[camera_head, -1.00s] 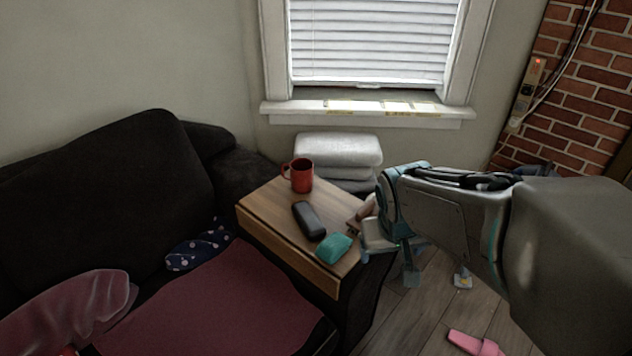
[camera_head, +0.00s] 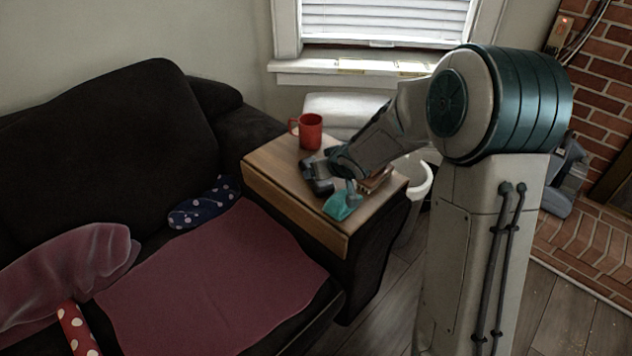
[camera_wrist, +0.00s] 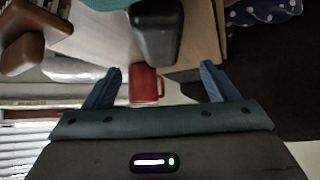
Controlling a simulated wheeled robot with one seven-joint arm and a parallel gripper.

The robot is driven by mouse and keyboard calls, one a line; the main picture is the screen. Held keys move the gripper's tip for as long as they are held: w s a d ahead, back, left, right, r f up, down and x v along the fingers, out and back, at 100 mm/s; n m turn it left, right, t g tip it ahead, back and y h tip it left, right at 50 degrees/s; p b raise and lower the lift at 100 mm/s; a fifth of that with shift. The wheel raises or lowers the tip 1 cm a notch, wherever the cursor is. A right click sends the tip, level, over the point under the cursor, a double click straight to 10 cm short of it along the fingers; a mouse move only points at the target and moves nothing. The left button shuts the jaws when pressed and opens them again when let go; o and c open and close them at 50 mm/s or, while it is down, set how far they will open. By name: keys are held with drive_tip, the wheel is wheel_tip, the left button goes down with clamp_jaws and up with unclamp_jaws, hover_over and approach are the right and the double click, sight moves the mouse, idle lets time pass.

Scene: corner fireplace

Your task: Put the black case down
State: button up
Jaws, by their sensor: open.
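The black case (camera_wrist: 157,32) lies on the wooden board (camera_head: 275,165) that sits across the sofa arm. In the head view my gripper covers most of the case. My gripper (camera_head: 327,181) is low over the board at the case. In the wrist view the two blue fingers of my gripper (camera_wrist: 160,70) are spread wide, with nothing held between them. The case shows ahead of the fingertips, roughly between their lines. I cannot tell whether a finger touches it.
A red mug (camera_head: 308,130) stands behind the case. A teal object (camera_head: 341,206) and brown items (camera_head: 376,180) are close to my gripper on the board. A white bin (camera_head: 418,185) is beside the sofa arm. A blue dotted cushion (camera_head: 205,203) lies on the sofa.

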drive_tip(key=b+x, duration=0.1)
drive_tip(key=x, duration=0.2)
drive_tip(key=shift+w+a+f, duration=0.1)
drive_tip(key=shift+w+f, duration=0.1)
drive_tip(key=shift+f, duration=0.1)
drive_tip(key=shift+b+x, duration=1.05)
drive_tip(key=shift+x, duration=1.55)
drive_tip(key=c, duration=1.2)
drive_tip(key=shift+o, duration=0.2)
drive_tip(key=shift+r, duration=0.1)
drive_tip(key=shift+r+p, duration=0.45)
drive_tip(key=shift+r, duration=0.05)
wheel_tip(320, 180, up, 4)
drive_tip(key=p, duration=0.2)
drive_tip(key=shift+f+p, duration=0.2)
drive_tip(key=shift+p, duration=0.1)
drive_tip(key=s+d+r+p, duration=0.3)
drive_tip(key=d+r+p, duration=0.3)
drive_tip(key=d, duration=0.5)
drive_tip(key=shift+s+p, duration=0.3)
drive_tip(key=shift+p, duration=0.5)
